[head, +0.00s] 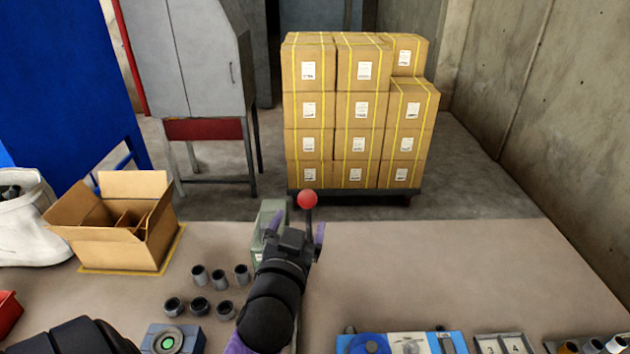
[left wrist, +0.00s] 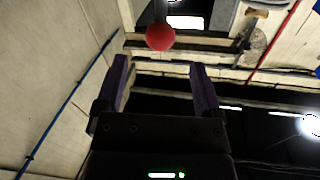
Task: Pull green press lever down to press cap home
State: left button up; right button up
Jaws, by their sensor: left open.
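The grey-green press (head: 268,222) stands near the far edge of the table, partly hidden behind my left gripper. Its lever rises upright and ends in a red ball knob (head: 307,199). My left gripper (head: 303,226) is open and empty just below and in front of the knob, its purple fingers pointing up and away. In the left wrist view the red knob (left wrist: 160,37) appears beyond the tips of the open left gripper (left wrist: 161,68), between their lines and apart from both. The cap and the press bed are hidden. My right gripper is out of view.
Several dark cylinders (head: 220,280) stand on the table left of my arm. An open cardboard box (head: 118,225) and a white bag (head: 30,228) are at the left. A blue device (head: 172,340) and small fixtures (head: 403,344) line the front. The table's right side (head: 440,270) is clear.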

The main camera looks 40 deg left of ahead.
aim_at(305, 206)
pick_arm(q)
jog(key=x, duration=0.2)
jog(key=shift+w+a+r, duration=0.1)
jog(key=shift+w+r, duration=0.05)
jog(key=shift+w, duration=0.15)
jog(key=x, duration=0.5)
jog(key=shift+w+a, duration=0.35)
jog(key=shift+w, duration=0.2)
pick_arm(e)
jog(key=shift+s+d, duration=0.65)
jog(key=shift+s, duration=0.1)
pick_arm(q)
grip_shut()
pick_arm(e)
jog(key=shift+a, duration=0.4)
